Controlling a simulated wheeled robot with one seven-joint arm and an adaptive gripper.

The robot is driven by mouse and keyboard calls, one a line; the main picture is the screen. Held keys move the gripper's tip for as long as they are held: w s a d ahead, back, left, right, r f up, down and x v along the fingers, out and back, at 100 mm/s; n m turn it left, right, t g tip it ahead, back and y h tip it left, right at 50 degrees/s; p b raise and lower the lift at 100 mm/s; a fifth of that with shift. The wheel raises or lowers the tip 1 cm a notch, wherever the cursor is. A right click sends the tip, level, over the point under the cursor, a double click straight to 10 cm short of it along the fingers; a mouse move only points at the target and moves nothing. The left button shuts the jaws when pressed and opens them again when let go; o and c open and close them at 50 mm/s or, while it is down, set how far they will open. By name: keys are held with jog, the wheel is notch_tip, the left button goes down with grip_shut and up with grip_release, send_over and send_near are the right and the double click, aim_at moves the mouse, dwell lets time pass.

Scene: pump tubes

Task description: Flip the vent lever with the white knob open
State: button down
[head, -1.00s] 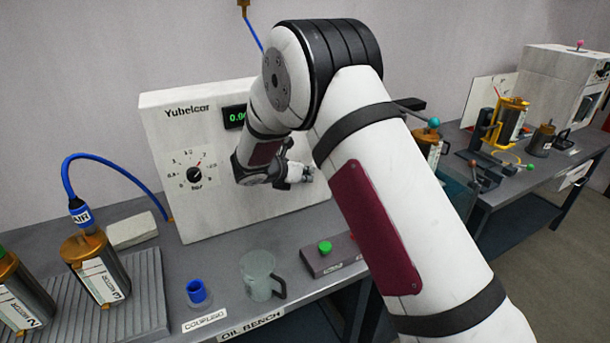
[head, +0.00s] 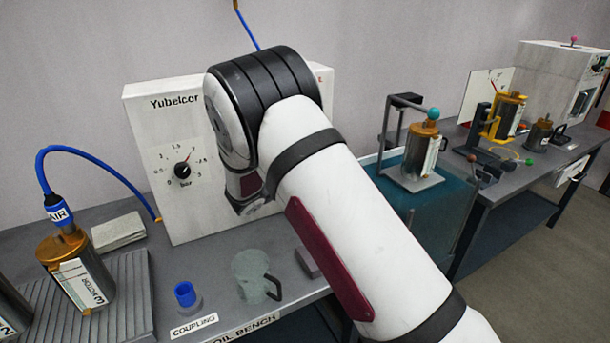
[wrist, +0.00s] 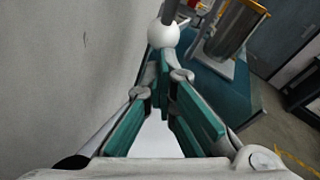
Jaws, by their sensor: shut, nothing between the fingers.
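The white knob (wrist: 163,35) shows at the top centre of the wrist view, a round ball on the end of a grey lever stem (wrist: 169,10). My gripper (wrist: 166,72), with teal finger pads, is shut and empty. Its tips are just below the knob in the wrist view; I cannot tell whether they touch it. In the head view my arm hides the gripper and the white knob. The white Yubelcor panel (head: 146,135), with a pressure dial (head: 182,170), stands behind my arm.
Right of my arm, a gold-topped cylinder (head: 422,153) stands on a plate over a teal tank (head: 440,205), under a frame with a teal ball (head: 433,114). A clear jug (head: 252,272) and blue coupling (head: 185,294) stand in front of the panel. A pale wall (wrist: 65,75) lies left of my gripper.

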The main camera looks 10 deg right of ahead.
jog(key=w+d+r+n+t+h+b, duration=0.2)
jog(key=d+n+t+h, duration=0.2)
jog(key=d+t+h, duration=0.1)
jog(key=shift+d+r+t+h+b, duration=0.15)
jog(key=shift+d+t+h+b, duration=0.3)
jog(key=shift+d, duration=0.6)
jog(key=shift+r, duration=0.1)
